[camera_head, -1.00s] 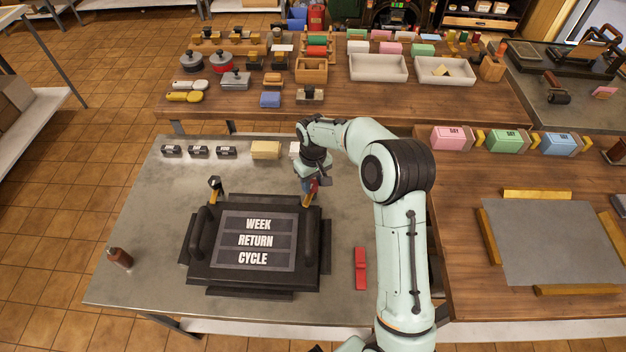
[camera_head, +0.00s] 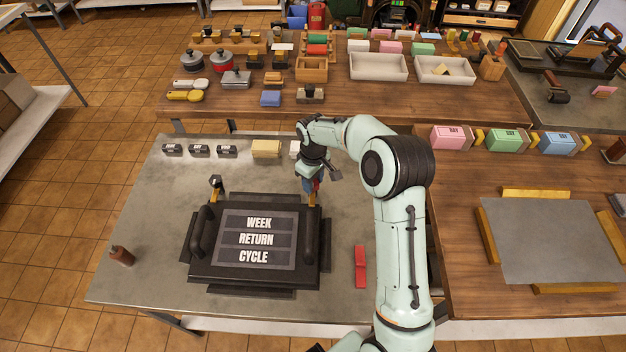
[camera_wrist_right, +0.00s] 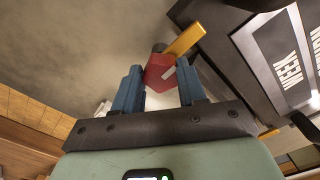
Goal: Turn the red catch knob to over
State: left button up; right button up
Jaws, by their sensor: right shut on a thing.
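The red catch knob (camera_wrist_right: 158,73) shows between my right fingers in the wrist view, with a yellow lever (camera_wrist_right: 186,41) joined to it. In the head view my right gripper (camera_head: 312,187) points down at the back right corner of the black press (camera_head: 201,273) and is shut on the knob. The knob is mostly hidden there, with a bit of red (camera_head: 317,186) showing. The press plate reads WEEK, RETURN, CYCLE. My left gripper is not in view.
A second yellow post with a black top (camera_head: 216,184) stands at the press's back left. Small black blocks (camera_head: 199,151) and a tan block (camera_head: 266,149) line the back.

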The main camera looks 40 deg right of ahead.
jog(key=o, duration=1.1)
jog(key=shift+c, duration=0.2)
jog(key=shift+r, duration=0.1)
notch_tip(320, 180, up, 13)
jog(key=p, duration=0.1)
jog(key=shift+r, duration=0.15)
